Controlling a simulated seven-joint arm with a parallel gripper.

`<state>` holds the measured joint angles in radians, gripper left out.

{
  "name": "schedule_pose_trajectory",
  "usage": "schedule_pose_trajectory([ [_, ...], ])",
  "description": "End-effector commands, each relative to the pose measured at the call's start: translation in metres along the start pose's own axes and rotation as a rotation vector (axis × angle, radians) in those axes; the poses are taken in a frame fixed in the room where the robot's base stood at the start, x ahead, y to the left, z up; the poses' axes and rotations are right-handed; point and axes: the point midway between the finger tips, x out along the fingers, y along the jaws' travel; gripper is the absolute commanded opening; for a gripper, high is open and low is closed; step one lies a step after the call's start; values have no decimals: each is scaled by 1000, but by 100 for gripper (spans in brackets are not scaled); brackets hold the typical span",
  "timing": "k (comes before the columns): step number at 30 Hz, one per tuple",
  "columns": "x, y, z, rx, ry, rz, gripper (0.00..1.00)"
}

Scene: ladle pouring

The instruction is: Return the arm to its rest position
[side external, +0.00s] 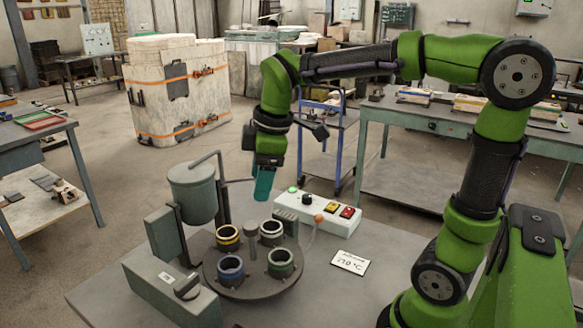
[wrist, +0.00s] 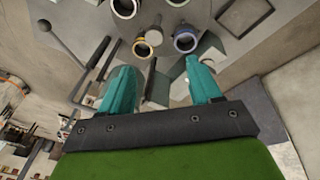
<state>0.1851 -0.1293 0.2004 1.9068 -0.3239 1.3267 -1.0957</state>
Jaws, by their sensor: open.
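My gripper (side external: 264,184) hangs from the green arm above the grey worktable, beside the turntable. In the wrist view its two teal fingers (wrist: 160,82) stand apart with nothing held between them. The grey pot (side external: 192,192) stands left of the turntable.
The round turntable (side external: 252,294) carries several ring-topped cups, including a blue one (side external: 231,268). A white control box (side external: 318,214) with buttons and a card (side external: 350,262) lie to the right. Open air surrounds the raised arm.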

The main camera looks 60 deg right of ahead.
Motion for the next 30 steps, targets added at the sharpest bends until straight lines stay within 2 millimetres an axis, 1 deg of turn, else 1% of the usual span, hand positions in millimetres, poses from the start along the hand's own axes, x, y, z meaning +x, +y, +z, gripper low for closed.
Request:
schedule_pose_trajectory([
  [1,-1,-8,7,127,28,14,63],
  [3,0,-18,16,330,78,28,63],
  [5,0,-28,25,504,127,30,63],
  [6,0,-34,31,620,164,27,63],
  [9,2,-52,47,895,262,-3,63],
  [12,4,-69,62,1075,350,-50,63],
  [15,4,-80,71,1098,396,-76,63],
  [17,1,-84,73,1093,412,-82,63],
  [21,-5,-86,72,1079,437,-82,63],
  [30,-5,-86,71,1076,434,-82,63],
])
